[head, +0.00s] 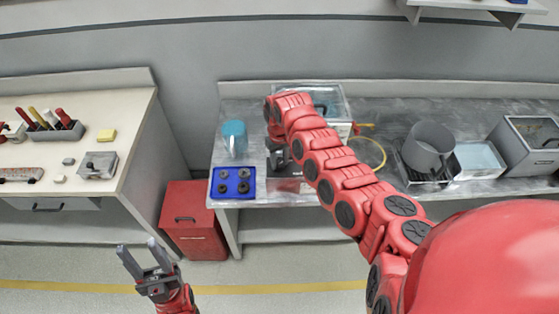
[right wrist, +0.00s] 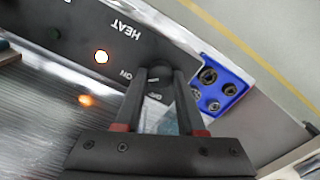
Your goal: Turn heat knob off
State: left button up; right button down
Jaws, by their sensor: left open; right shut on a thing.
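The dark heat knob (right wrist: 157,82) sits on the black front panel (right wrist: 75,32) in the right wrist view. The panel reads HEAT, and an ON mark is beside the knob. An orange light (right wrist: 101,57) glows on the panel. My right gripper (right wrist: 161,77) is shut on the knob, one finger on each side, which hides part of it and its pointer. In the head view the heater unit (head: 288,184) stands at the grey bench's front edge, and my right arm covers the knob. My left gripper (head: 143,254) is open and empty, low over the floor at the left.
A blue tray with several dark rings (head: 232,182) is left of the heater, with a teal-topped container (head: 233,138) behind it. A red cabinet (head: 194,219) stands on the floor. A grey pot (head: 428,146) is on the bench's right.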

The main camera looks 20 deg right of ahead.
jog(key=shift+n, duration=0.4)
jog(key=n, duration=0.2)
jog(key=shift+n, duration=0.4)
jog(key=n+b, duration=0.1)
jog(key=n, duration=0.1)
jog(key=shift+n, duration=0.4)
jog(key=n+b, duration=0.2)
jog(key=n, duration=0.2)
jog(key=shift+a+n+b, duration=0.1)
jog(key=shift+n+b, duration=0.6)
jog(key=shift+n, duration=1)
jog(key=c, duration=0.5)
grip_release()
